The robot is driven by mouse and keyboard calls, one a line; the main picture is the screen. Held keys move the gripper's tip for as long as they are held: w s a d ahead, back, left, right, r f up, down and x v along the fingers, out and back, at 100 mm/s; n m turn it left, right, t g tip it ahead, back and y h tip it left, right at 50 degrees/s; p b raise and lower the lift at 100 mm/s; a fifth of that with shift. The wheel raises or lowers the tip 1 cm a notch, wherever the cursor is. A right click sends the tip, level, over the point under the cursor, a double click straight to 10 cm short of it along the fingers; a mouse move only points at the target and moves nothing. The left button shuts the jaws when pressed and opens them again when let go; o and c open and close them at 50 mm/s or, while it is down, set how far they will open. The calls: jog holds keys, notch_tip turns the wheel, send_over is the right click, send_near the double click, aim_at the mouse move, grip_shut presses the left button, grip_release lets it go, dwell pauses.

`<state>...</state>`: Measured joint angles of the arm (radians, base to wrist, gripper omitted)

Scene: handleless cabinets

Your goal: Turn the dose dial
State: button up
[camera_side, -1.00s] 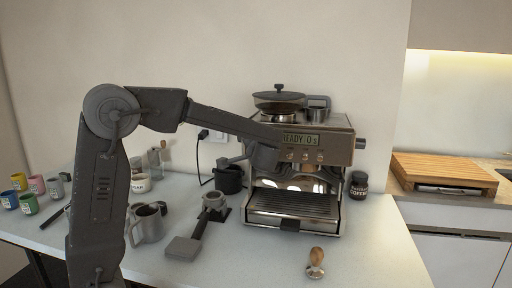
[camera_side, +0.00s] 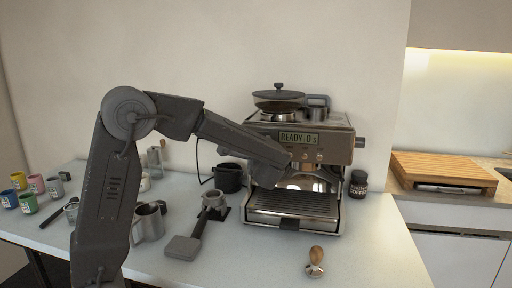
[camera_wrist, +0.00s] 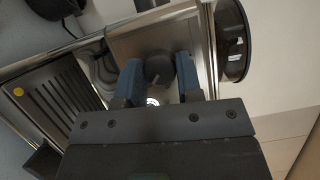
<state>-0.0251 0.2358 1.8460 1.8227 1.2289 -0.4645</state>
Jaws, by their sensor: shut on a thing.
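The espresso machine (camera_side: 330,145) stands on the counter against the wall. Its display (camera_side: 299,139) reads READY 0 s. In the wrist view my gripper (camera_wrist: 160,80) has its two blue fingers on either side of a round dark dial (camera_wrist: 158,68) with a light pointer mark on it. The fingers are shut on this dial, on the machine's metal front. In the side view the end of my arm reaches the left part of the machine's front below the display, and it hides the dial there.
The drip tray (camera_side: 292,205) juts out below; it also shows in the wrist view (camera_wrist: 42,100). A tamper (camera_side: 315,262), a portafilter (camera_side: 198,228) and a steel jug (camera_side: 148,222) stand on the counter. Several coloured cups are at the left. A coffee jar (camera_side: 358,184) is right of the machine.

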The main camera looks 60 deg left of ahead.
dwell(0.4)
jog(key=o, duration=0.9)
jog(key=shift+o, duration=0.2)
jog(key=v, duration=1.4)
jog(key=shift+a, duration=0.15)
